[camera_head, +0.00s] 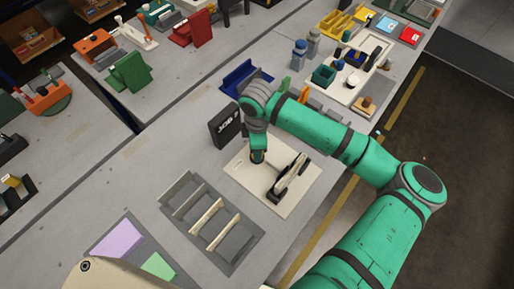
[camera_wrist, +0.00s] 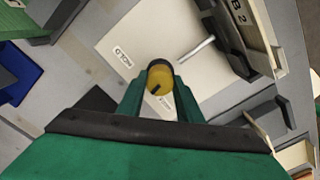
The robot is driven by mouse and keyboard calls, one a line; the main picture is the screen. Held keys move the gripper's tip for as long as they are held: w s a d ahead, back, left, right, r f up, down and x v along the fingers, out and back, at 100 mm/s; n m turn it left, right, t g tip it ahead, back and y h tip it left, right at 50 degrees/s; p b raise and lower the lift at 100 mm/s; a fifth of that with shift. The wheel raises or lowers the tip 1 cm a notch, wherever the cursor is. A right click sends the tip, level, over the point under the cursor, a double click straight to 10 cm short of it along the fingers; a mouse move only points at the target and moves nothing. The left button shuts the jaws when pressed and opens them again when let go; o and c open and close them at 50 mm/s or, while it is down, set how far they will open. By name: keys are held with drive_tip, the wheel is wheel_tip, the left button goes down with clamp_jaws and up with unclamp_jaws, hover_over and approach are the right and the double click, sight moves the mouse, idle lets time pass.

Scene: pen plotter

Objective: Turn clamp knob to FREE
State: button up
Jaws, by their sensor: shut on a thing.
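The clamp knob (camera_wrist: 161,72) is a yellow round knob with a short dark mark, which points toward the lower left in the wrist view. My gripper (camera_wrist: 159,84) has its green fingers on either side of the knob, shut on it. A HOLD label (camera_wrist: 122,54) lies on the cream plate, up and left of the knob. A second label (camera_wrist: 166,104) is partly hidden beside the right finger; I cannot read it. In the head view my gripper (camera_head: 257,161) points down onto the plotter's cream plate (camera_head: 299,172) and hides the knob.
A dark carriage (camera_head: 290,178) stands on the plate, right of my gripper. A metal rod (camera_wrist: 197,48) lies near the knob. A black box (camera_head: 224,126) stands behind left. A grey slotted rack (camera_head: 210,222) is in front. Bare bench lies to the left.

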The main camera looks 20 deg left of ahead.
drive_tip(key=n, duration=0.7)
idle(0.6)
drive_tip(key=o, duration=1)
drive_tip(key=shift+o, duration=0.2)
wheel_tip(320, 180, up, 11)
drive_tip(key=shift+a+f, duration=0.1)
